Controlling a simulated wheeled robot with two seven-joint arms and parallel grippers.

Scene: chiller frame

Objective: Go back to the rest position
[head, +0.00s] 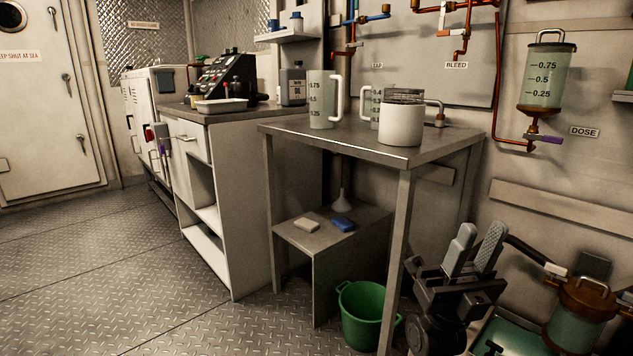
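My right gripper (481,232) is at the lower right of the head view, pointing up. Its two grey fingers stand apart with nothing between them, so it is open and empty. It is to the right of the metal table (340,136), in front of the wall; whether it touches anything there I cannot tell. My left gripper is not in view.
Two measuring jugs (321,100) and a white pot (402,125) stand on the table. A green bucket (362,318) is below, left of my gripper. A dosing vessel (545,80) hangs on the wall; a pump-like unit (580,318) is right. Floor at left is clear.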

